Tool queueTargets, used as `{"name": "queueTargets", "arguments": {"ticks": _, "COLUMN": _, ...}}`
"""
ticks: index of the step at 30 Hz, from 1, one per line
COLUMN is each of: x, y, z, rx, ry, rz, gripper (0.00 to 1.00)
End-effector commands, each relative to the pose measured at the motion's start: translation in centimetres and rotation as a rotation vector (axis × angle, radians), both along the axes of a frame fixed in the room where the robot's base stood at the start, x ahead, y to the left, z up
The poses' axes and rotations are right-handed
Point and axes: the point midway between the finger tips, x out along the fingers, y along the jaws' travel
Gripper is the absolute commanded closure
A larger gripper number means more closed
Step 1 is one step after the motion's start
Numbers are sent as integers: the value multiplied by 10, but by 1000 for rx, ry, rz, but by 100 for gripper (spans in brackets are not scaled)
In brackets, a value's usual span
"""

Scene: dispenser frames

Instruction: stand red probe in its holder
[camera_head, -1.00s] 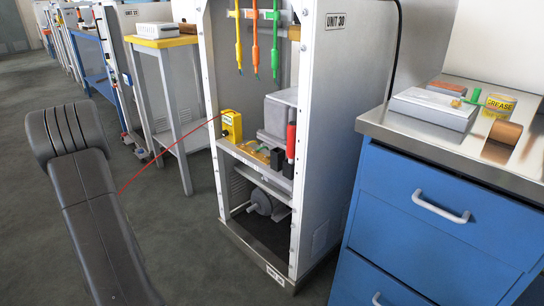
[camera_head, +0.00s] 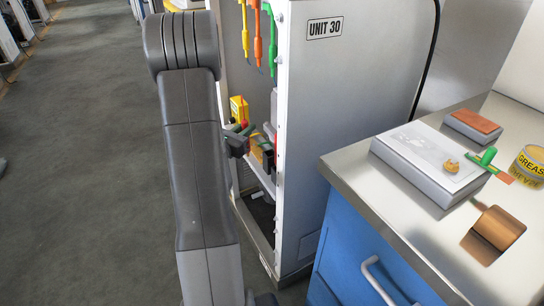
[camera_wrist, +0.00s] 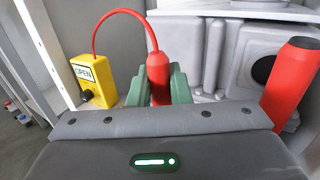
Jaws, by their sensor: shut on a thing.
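My gripper (camera_wrist: 159,82) is shut on the red probe (camera_wrist: 158,66), with its green fingertips on either side of it. A red cable arcs from the probe's top to a yellow box (camera_wrist: 92,82) on the left. A red tube with a dark top (camera_wrist: 290,84) stands apart at the right of the wrist view; I cannot tell whether it is the holder. In the head view my gripper (camera_head: 238,142) is inside the open unit, beside the yellow box (camera_head: 238,108). The probe's lower end is hidden behind my wrist.
Yellow, orange and green tools (camera_head: 258,40) hang inside at the top.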

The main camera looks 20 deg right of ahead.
Motion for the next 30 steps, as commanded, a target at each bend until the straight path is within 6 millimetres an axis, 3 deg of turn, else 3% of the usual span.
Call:
{"name": "queueTargets", "arguments": {"ticks": 1, "x": -8, "y": -16, "z": 25, "rx": 4, "ry": -3, "rz": -53, "gripper": 100}}
{"name": "queueTargets", "arguments": {"ticks": 3, "x": -19, "y": -33, "z": 39, "rx": 11, "ry": -1, "rz": -119, "gripper": 100}}
{"name": "queueTargets", "arguments": {"ticks": 10, "x": -40, "y": -63, "z": 60, "rx": 28, "ry": 2, "rz": -236, "gripper": 100}}
{"name": "queueTargets", "arguments": {"ticks": 18, "x": -42, "y": -66, "z": 14, "rx": 31, "ry": 7, "rz": -250, "gripper": 100}}
{"name": "queueTargets", "arguments": {"ticks": 26, "x": -42, "y": -65, "z": -8, "rx": 30, "ry": 3, "rz": -249, "gripper": 100}}
{"name": "queueTargets", "arguments": {"ticks": 30, "x": -42, "y": -65, "z": -29, "rx": 30, "ry": 4, "rz": -248, "gripper": 100}}
